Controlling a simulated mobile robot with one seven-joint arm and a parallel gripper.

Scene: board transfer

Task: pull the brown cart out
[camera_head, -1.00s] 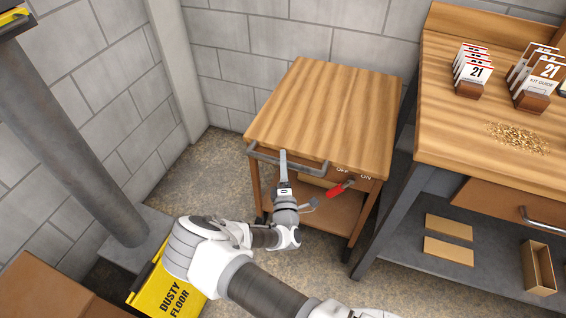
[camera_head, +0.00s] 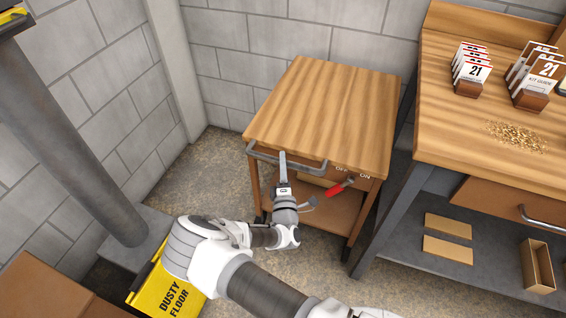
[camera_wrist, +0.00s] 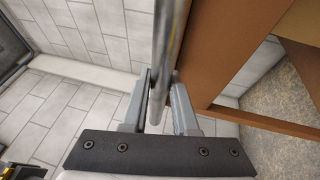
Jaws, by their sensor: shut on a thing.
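The brown cart (camera_head: 325,110) stands against the grey block wall, with a wood-grain top, brown legs and a lower shelf. A grey metal handle bar (camera_head: 300,163) runs along its front edge. My gripper (camera_head: 283,160) is at the middle of this bar. In the wrist view, the bar (camera_wrist: 168,60) passes between the two fingers of my gripper (camera_wrist: 160,105), which are shut on it. The far legs are mostly hidden.
A workbench (camera_head: 432,130) with card holders (camera_head: 472,75) stands close on the cart's right. A yellow dusty-floor sign (camera_head: 168,290) and a cardboard box (camera_head: 50,290) are at the lower left. A grey column (camera_head: 75,150) stands left. Floor left of the cart is clear.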

